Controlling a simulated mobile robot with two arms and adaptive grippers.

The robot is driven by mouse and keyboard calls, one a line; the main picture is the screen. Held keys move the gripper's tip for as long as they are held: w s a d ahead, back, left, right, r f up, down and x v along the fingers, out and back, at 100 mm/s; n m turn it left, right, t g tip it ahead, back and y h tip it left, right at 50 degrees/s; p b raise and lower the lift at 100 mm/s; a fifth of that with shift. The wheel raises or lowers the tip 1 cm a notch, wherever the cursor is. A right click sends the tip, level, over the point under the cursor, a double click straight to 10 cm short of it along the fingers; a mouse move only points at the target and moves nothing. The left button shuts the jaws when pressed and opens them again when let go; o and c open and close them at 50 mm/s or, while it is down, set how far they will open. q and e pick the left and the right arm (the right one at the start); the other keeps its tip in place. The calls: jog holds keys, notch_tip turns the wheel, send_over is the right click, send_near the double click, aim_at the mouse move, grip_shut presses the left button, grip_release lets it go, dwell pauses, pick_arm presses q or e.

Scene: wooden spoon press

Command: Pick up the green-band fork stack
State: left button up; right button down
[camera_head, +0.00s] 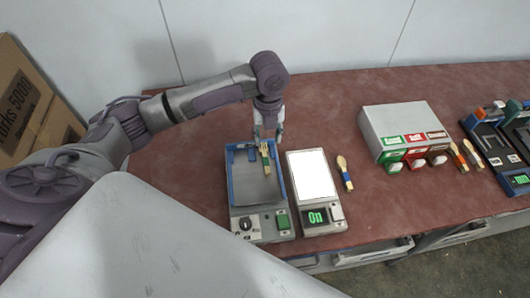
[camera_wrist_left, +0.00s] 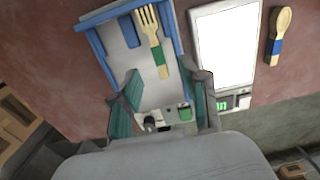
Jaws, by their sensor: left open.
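The green-band fork stack (camera_head: 265,158) lies in a blue-edged tray device (camera_head: 232,185). In the left wrist view its pale wooden tines (camera_wrist_left: 149,25) point up the picture, and its green band (camera_wrist_left: 158,56) is on the handle. My left gripper (camera_head: 267,138) is open over the far part of the tray. In the left wrist view its teal-padded fingers (camera_wrist_left: 165,80) are spread, with the fork's handle end between them in the picture; contact cannot be told. My right gripper is not in view.
A white-topped scale (camera_head: 312,176) stands right of the tray. A blue-band wooden spoon (camera_head: 345,174) lies beyond it. A grey dispenser (camera_head: 390,122) with coloured labels, more utensils (camera_head: 460,158) and dark devices (camera_head: 490,138) stand further right. A cardboard box (camera_head: 30,105) is at left.

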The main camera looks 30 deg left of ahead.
pick_arm(q)
send_over(265, 160)
jog(key=w, duration=0.1)
notch_tip(265, 160, down, 4)
jog(key=shift+d+f, duration=0.1)
jog(key=shift+w+f, duration=0.1)
jog(key=shift+f, duration=0.1)
jog(key=shift+s+f+p, duration=0.35)
jog(key=shift+f+p, duration=0.45)
jog(key=shift+p, duration=0.05)
jog(key=f, duration=0.3)
jog(key=shift+s+f+p, duration=0.1)
jog(key=shift+s+p, duration=0.1)
jog(key=shift+p, duration=0.2)
jog(key=shift+f, duration=0.2)
jog(key=c, duration=0.8)
grip_shut()
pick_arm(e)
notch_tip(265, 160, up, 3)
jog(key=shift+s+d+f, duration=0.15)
